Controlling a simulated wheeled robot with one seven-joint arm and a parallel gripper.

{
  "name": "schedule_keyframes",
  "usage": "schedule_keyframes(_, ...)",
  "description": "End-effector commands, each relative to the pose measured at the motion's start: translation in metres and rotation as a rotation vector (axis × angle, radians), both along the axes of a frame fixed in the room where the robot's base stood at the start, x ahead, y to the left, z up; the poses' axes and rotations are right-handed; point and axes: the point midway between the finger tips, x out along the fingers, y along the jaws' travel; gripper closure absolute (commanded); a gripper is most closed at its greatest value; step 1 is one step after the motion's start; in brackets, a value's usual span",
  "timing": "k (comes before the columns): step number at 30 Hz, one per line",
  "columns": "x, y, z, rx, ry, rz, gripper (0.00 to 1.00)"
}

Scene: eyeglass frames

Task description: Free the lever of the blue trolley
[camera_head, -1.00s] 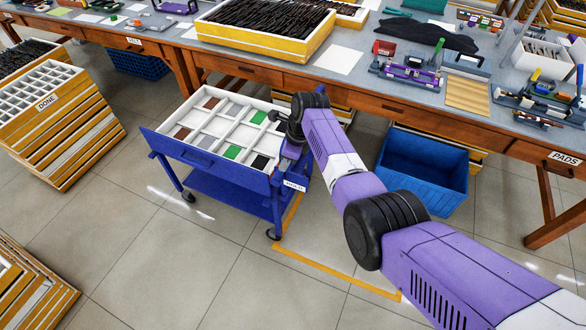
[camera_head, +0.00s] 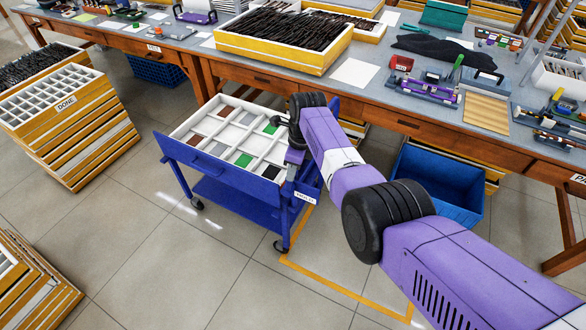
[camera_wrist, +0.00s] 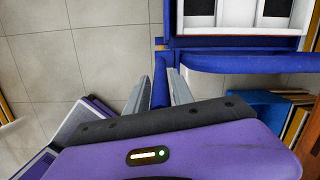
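The blue trolley (camera_head: 235,190) stands on the floor in front of the bench. It carries a white divided tray (camera_head: 180,133) with coloured pads in its compartments. My arm reaches to the trolley's right front corner, where my gripper (camera_head: 290,178) points down and is largely hidden by my wrist. In the wrist view my gripper (camera_wrist: 158,82) has its two grey fingers apart, on either side of a narrow blue bar (camera_wrist: 160,75) at the trolley's corner. This bar may be the lever. Whether the fingers touch it cannot be told.
The wooden bench (camera_head: 270,75) runs behind the trolley, with a blue crate (camera_head: 437,180) under it. Crates marked DONE (camera_head: 75,130) stand at the left. Yellow tape (camera_head: 340,290) marks the floor.

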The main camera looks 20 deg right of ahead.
Motion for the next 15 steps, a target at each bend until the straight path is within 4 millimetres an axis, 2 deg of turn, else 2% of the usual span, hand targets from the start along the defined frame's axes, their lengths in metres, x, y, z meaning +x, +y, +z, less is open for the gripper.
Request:
schedule_keyframes(9, 0.0, 0.0, 0.002, 0.0, -0.002, 0.0, 0.71)
schedule_keyframes(15, -0.001, -0.002, 0.022, 0.001, -0.004, 0.0, 0.71)
